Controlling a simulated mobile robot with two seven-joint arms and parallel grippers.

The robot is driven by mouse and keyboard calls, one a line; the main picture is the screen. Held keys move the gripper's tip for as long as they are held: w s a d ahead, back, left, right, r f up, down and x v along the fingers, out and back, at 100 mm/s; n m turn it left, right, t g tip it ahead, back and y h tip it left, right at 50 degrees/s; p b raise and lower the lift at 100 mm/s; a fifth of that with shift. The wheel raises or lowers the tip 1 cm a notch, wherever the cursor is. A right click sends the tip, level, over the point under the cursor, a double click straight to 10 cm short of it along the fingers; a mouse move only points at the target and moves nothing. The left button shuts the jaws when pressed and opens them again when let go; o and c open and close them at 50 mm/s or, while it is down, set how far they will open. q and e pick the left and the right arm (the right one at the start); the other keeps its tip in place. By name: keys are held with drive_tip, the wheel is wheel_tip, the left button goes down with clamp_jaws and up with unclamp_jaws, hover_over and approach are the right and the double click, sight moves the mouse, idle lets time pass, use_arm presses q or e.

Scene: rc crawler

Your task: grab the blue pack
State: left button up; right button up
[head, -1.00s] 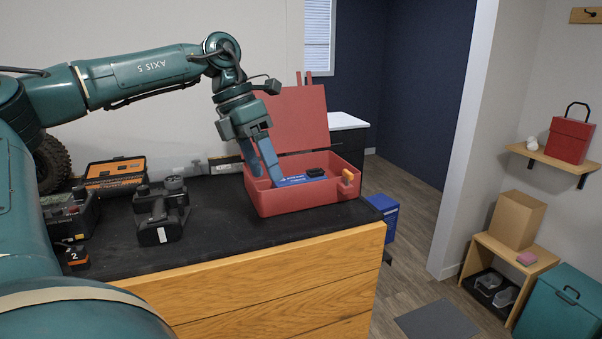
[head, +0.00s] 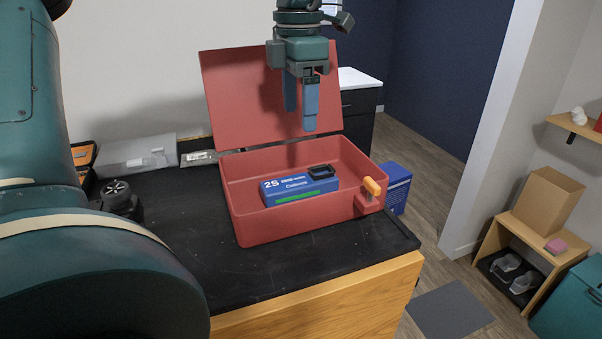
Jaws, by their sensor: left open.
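The blue pack (head: 296,187) lies in an open red box (head: 258,234) on the black worktop. It bears "2S" lettering and a green stripe, with a black part at its right end. My left gripper (head: 300,122) points down above the box, in front of the raised lid. Its fingers are apart and empty, clear of the pack. My right gripper is not in view.
The box's lid (head: 240,100) stands raised at the back. An orange latch (head: 371,187) sits on the front right wall. A grey case (head: 137,155) lies at the back left. My own arm fills the left side. Bare worktop lies in front of the box.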

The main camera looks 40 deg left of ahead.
use_arm(q)
hover_over(300, 180)
drive_tip(key=f, duration=0.7)
drive_tip(key=shift+w+a+f, duration=0.2)
drive_tip(key=shift+f, duration=0.2)
drive_tip(key=shift+s+d+f+p, duration=0.1)
drive_tip(key=shift+f+p, duration=0.35)
drive_tip(key=shift+f, duration=0.9)
drive_tip(key=shift+s+d+f+p, duration=0.1)
drive_tip(key=shift+f+p, duration=0.35)
drive_tip(key=shift+f, duration=0.85)
drive_tip(key=shift+c, duration=0.5)
drive_tip(key=shift+r, duration=0.1)
drive_tip(key=c, duration=1.2)
